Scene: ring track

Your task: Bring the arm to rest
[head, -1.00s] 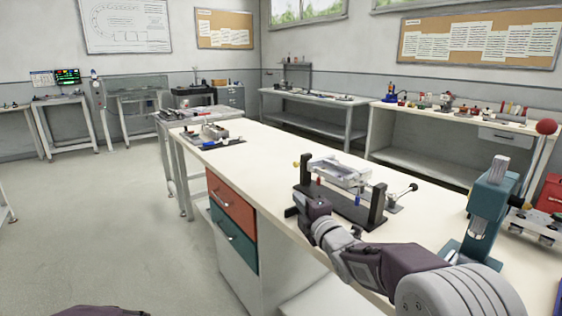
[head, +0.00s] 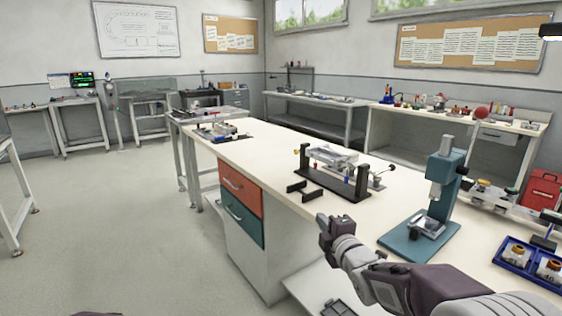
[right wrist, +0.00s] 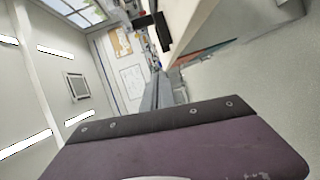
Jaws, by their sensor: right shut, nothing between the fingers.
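My right arm comes in from the lower right in the head view. Its gripper (head: 322,219) is shut and empty, in front of the white workbench (head: 275,148) near its front edge. The fingertips are small and dark there. The right wrist view shows my purple gripper housing across the lower part, with the bench edge and wall beyond it, tilted. My left gripper is not in view.
On the bench are a black fixture (head: 333,182) with a clear part, two black bars (head: 297,186), a teal press (head: 436,190) and a blue tray (head: 520,262). Drawers (head: 240,188) are below. The floor (head: 120,225) at left is open.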

